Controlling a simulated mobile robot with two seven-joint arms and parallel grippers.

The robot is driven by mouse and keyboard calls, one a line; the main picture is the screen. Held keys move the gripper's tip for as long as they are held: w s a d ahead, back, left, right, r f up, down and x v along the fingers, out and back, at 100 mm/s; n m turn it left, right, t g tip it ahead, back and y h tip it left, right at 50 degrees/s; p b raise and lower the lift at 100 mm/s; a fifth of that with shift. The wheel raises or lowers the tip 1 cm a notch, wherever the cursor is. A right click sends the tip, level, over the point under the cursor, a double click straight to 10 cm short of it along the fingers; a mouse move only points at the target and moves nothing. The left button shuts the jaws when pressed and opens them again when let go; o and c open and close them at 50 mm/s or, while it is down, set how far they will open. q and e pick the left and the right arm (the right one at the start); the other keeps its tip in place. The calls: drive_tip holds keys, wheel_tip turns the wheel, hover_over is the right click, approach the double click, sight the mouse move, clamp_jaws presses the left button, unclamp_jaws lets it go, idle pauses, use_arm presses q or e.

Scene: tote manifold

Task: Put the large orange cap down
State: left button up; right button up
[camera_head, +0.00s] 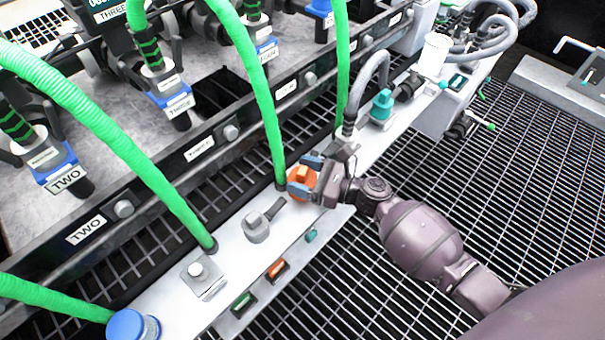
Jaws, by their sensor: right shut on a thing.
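The large orange cap (297,190) is in the middle of the head view, above the pale manifold shelf. My right gripper (308,172) is shut on it, with its blue-grey fingers at the cap's upper right side. My right arm comes in from the lower right. Whether the cap touches the shelf (225,252) cannot be told from this view. My left gripper is not in view.
Green hoses (130,150) rise from the shelf, one just behind the cap. A grey valve handle (257,226), a blue cap (131,325) and a teal fitting (382,105) stand along the shelf. Small green and orange switches (277,269) sit on its front edge. Grating (400,290) lies below.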

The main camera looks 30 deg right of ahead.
drive_tip(key=shift+f, duration=0.1)
drive_tip(key=o, duration=1)
drive_tip(key=shift+f, duration=0.1)
drive_tip(key=shift+s+d+r, duration=0.2)
drive_tip(key=shift+s+d, duration=0.05)
use_arm(q)
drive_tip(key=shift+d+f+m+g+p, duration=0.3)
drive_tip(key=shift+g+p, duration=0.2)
drive_tip(key=shift+p, duration=0.5)
use_arm(e)
drive_tip(key=shift+v, duration=5.65)
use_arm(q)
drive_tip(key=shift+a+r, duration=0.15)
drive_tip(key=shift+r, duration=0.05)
